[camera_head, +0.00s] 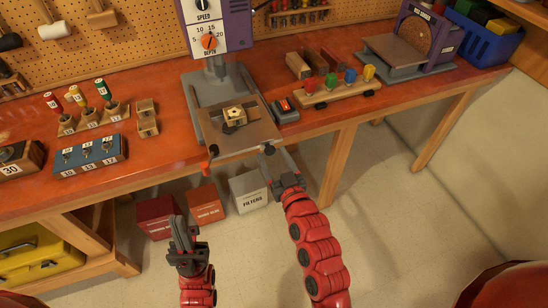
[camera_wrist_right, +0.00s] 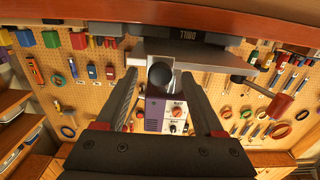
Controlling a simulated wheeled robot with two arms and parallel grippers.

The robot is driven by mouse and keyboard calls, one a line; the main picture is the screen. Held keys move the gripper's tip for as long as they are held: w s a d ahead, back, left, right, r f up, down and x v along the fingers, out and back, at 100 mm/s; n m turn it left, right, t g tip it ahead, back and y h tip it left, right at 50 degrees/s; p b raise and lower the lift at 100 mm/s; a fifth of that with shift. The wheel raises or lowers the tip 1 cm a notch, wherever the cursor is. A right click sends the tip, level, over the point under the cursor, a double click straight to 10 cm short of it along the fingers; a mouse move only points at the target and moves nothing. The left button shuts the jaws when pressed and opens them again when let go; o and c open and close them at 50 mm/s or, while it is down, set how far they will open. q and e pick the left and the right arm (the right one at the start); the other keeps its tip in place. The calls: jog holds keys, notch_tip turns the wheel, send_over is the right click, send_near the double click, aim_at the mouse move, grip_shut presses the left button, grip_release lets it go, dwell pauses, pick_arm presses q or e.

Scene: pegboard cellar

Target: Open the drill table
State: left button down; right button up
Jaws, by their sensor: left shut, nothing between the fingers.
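The drill table (camera_head: 262,134) is a flat tan plate under the purple and white drill press (camera_head: 222,22), at the workbench's front edge. A small brass-coloured block (camera_head: 234,115) sits on it. A red-tipped lever (camera_head: 213,150) is at its front left and a dark knob (camera_head: 268,149) at its front right. My right gripper (camera_head: 280,160) is at that front right corner. In the right wrist view its fingers (camera_wrist_right: 162,88) are apart, with a dark round knob end (camera_wrist_right: 160,75) showing between them; contact cannot be told. My left gripper (camera_head: 181,224) is shut and empty, below the bench front.
Three boxes, one labelled filters (camera_head: 249,192), stand on the floor below. A red switch box (camera_head: 285,110) and a peg block with coloured pegs (camera_head: 338,91) are right of the drill. A blue number block (camera_head: 90,156) is left. Floor to the right is clear.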

jog(key=p+v, duration=0.2)
jog(key=v, duration=1.5)
jog(key=shift+s, duration=0.25)
